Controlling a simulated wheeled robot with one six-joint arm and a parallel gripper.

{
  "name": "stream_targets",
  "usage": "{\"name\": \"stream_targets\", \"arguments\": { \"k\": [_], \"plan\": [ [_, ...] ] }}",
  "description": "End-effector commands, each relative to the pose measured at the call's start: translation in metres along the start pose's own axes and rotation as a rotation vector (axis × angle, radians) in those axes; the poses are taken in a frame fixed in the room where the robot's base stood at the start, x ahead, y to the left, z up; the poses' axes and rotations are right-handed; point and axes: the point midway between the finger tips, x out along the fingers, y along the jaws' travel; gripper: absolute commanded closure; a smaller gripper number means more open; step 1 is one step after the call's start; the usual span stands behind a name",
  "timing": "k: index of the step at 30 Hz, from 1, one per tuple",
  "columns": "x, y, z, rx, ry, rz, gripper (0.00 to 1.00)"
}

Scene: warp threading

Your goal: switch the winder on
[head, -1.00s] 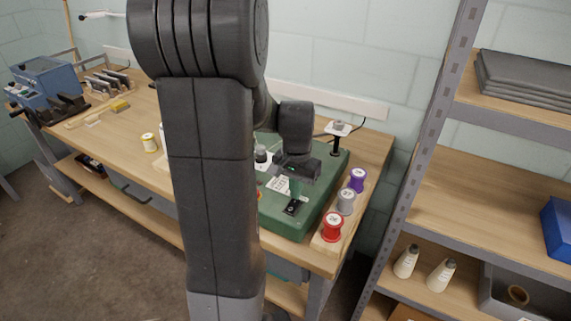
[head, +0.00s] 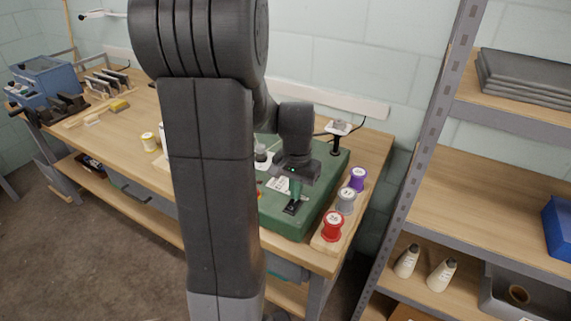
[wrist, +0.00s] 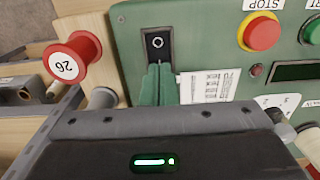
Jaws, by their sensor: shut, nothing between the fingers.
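The winder (head: 327,212) is a green box on the right end of the bench. The switch (head: 292,208) also shows in the head view on the winder's front right part. My gripper (wrist: 158,67) has green fingers, shut and empty, with their tips right at the switch. I cannot tell whether they touch it. The winder's display (wrist: 295,71) is dark and its small red lamp (wrist: 256,70) looks unlit.
A red STOP button (wrist: 259,32) and a printed label (wrist: 208,87) are near the switch. Red (head: 333,228), grey (head: 345,200) and purple (head: 357,179) spools stand beside the winder on a wooden strip. A shelf post (head: 425,150) rises at the right.

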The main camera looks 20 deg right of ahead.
Motion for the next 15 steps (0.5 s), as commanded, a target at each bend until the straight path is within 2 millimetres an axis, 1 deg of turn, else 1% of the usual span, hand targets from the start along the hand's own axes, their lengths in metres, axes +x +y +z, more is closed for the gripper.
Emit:
{"name": "stream_targets", "arguments": {
  "k": [15],
  "plan": [
    [0.0086,0.0,0.0001,0.0,0.0,0.0,1.0]
  ]
}}
